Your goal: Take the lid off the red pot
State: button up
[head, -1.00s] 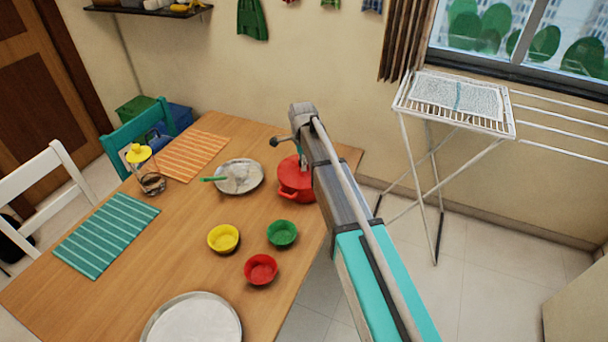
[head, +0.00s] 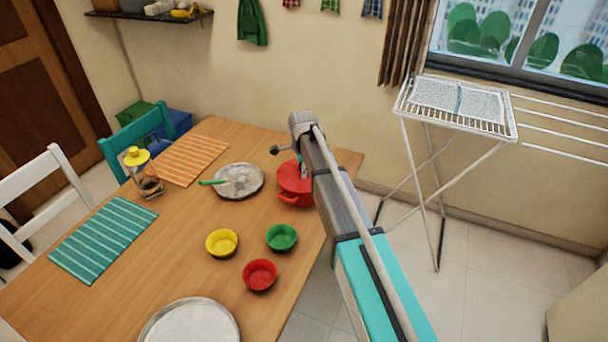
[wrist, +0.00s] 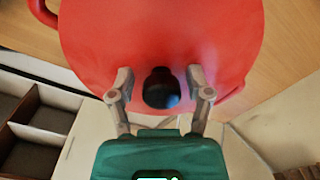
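The red pot (head: 293,187) stands on the wooden table near its right edge, partly hidden behind my arm. In the wrist view its red lid (wrist: 160,35) fills the upper middle, and a dark round knob (wrist: 161,88) shows on it. My gripper (wrist: 160,80) is open, with one finger on each side of the knob and a visible gap on both sides. I cannot tell how far the fingertips are above the lid. In the head view the gripper is mostly hidden by my arm.
A metal plate (head: 239,181) with a green-handled utensil lies left of the pot. Green (head: 281,238), yellow (head: 221,242) and red (head: 259,275) bowls stand nearer. A jar with a yellow lid (head: 136,157) is farther left. A drying rack (head: 458,110) stands right of the table.

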grip_shut()
jog(key=shift+r, duration=0.2)
notch_tip(320, 180, up, 2)
jog(key=shift+p, duration=1.2)
jog(key=s+d+r+p, duration=0.1)
jog(key=s+r+p, duration=0.9)
jog(key=s, duration=0.4)
jog(key=shift+r+p, duration=0.3)
jog(key=shift+r, duration=0.05)
